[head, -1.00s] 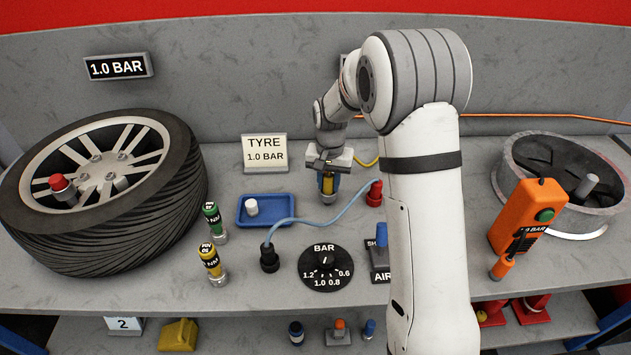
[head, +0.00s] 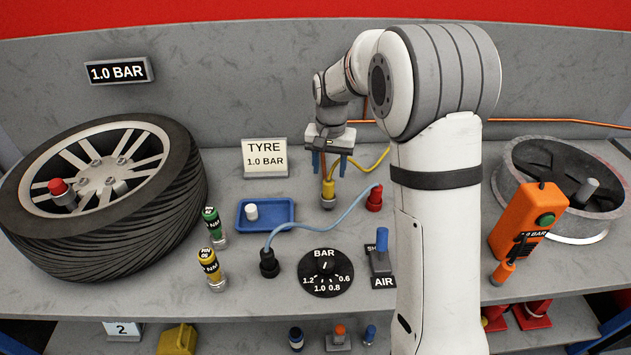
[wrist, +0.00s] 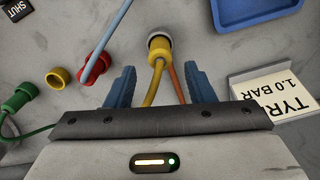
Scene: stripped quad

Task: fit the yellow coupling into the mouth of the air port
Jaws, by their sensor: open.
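The yellow coupling (head: 328,190) stands upright on the bench with its lower end in the pale round mouth of the air port (head: 328,203). In the wrist view the coupling (wrist: 159,50) sits inside the port's grey-white ring (wrist: 158,33), and its yellow hose runs back between my fingers. My gripper (head: 332,168) is above the coupling with its blue fingers apart. In the wrist view my gripper (wrist: 160,82) has one finger on each side of the hose, clear of the coupling. How deep the coupling sits is hard to tell.
A red fitting (head: 374,197) with a blue hose stands close to the right of the port. A blue tray (head: 280,213) and the TYRE sign (head: 265,157) are to the left. In the wrist view a yellow ring (wrist: 57,77) and a green fitting (wrist: 18,97) lie left.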

